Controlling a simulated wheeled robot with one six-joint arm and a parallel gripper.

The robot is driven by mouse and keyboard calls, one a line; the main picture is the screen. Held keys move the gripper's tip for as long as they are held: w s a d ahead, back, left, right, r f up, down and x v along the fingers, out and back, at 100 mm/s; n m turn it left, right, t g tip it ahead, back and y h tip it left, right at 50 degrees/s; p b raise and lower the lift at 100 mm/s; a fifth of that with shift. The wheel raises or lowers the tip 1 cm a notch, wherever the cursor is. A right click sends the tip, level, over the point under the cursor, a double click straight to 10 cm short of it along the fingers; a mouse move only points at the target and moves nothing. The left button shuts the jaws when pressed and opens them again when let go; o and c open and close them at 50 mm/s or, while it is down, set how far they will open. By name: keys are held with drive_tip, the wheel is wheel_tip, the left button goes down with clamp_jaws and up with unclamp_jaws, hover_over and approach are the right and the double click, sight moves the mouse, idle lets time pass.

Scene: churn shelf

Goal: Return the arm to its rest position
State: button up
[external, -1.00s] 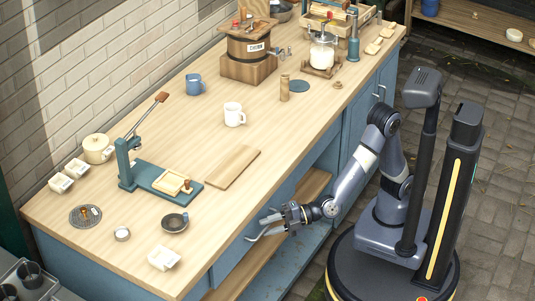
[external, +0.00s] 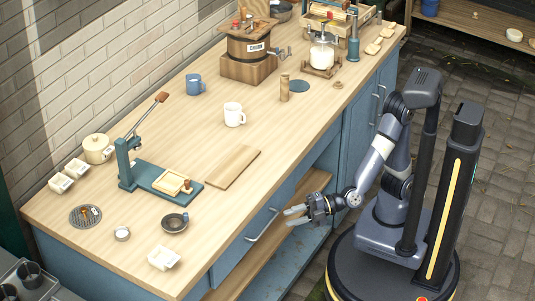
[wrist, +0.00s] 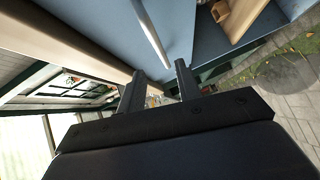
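My gripper (external: 294,216) is in front of the blue counter, beyond its front edge and apart from it. Its two fingers are spread and nothing is between them. In the wrist view the two dark fingers (wrist: 158,88) stand apart, with the blue cabinet front and a pale drawer handle (wrist: 152,32) beyond them. My arm is bent, with the forearm sloping down from the elbow to the wrist.
The wooden countertop (external: 250,165) holds a press (external: 150,160), a cutting board (external: 232,167), a white mug (external: 234,115), a blue mug (external: 195,85) and a churn (external: 248,45). The drawer handle (external: 262,225) is close to my gripper. Paved floor is clear at the right.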

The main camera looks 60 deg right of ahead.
sight(267, 225)
drive_tip(key=x, duration=0.9)
drive_tip(key=shift+f+b, duration=0.15)
drive_tip(key=shift+b, duration=0.2)
drive_tip(key=s+d+p, duration=0.2)
drive_tip(key=s+p, duration=2)
drive_tip(key=s, duration=1.2)
drive_tip(key=shift+d+r, duration=0.2)
drive_tip(key=shift+r, duration=0.1)
